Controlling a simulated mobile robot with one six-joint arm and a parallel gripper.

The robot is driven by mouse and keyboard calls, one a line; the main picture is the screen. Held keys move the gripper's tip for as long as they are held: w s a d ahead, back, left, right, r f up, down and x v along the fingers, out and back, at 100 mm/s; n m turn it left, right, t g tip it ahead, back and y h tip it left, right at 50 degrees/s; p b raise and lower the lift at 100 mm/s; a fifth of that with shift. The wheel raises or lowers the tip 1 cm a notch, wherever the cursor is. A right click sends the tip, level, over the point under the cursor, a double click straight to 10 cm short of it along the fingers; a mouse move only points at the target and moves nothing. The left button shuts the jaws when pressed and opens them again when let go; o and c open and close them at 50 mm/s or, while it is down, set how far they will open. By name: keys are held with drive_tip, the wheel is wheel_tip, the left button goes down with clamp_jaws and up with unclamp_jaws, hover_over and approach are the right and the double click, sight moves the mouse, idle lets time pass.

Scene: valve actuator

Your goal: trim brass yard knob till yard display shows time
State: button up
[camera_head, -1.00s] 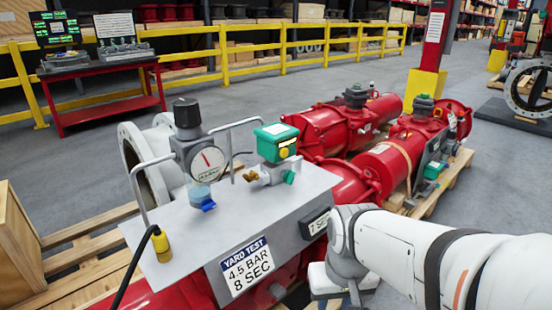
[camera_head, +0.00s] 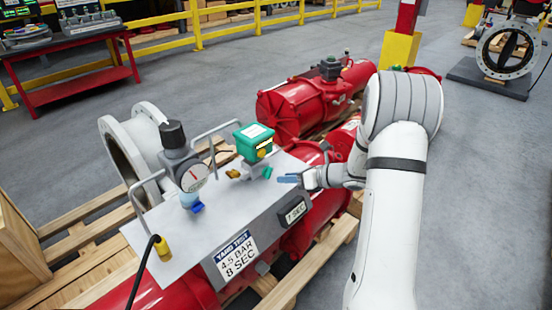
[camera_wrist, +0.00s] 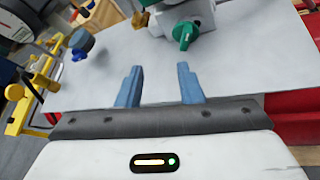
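A small brass fitting (camera_head: 233,173) sits on the grey panel (camera_head: 160,228), left of a green knob (camera_head: 267,173) and below a green-topped box (camera_head: 254,140). In the wrist view the brass piece (camera_wrist: 140,18) and green knob (camera_wrist: 186,35) lie beyond my fingertips. The dark display (camera_head: 295,212) on the panel's front face reads "7 SEC". A sign (camera_head: 236,257) reads "YARD TEST 4.5 BAR 8 SEC". My gripper (camera_head: 288,179) is just right of the green knob; its blue fingers (camera_wrist: 160,82) are spread apart with nothing between them.
A gauge (camera_head: 194,177) with a black-capped regulator stands left of the box, between bent metal handles (camera_head: 214,130). A blue knob (camera_head: 197,207) is below it. Red actuators (camera_head: 300,105) lie behind on wooden pallets.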

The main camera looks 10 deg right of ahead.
sight(272, 171)
drive_tip(key=shift+w+d+f+m+t, duration=0.15)
drive_tip(key=shift+w+d+m+t, duration=0.65)
drive_tip(key=shift+w+d+m, duration=0.35)
drive_tip(key=shift+w+f+m, duration=0.15)
drive_tip(key=shift+w+m, duration=0.05)
drive_tip(key=shift+m, duration=0.05)
drive_tip(key=x, duration=0.7)
drive_tip(key=shift+a+f, duration=0.1)
clamp_jaws()
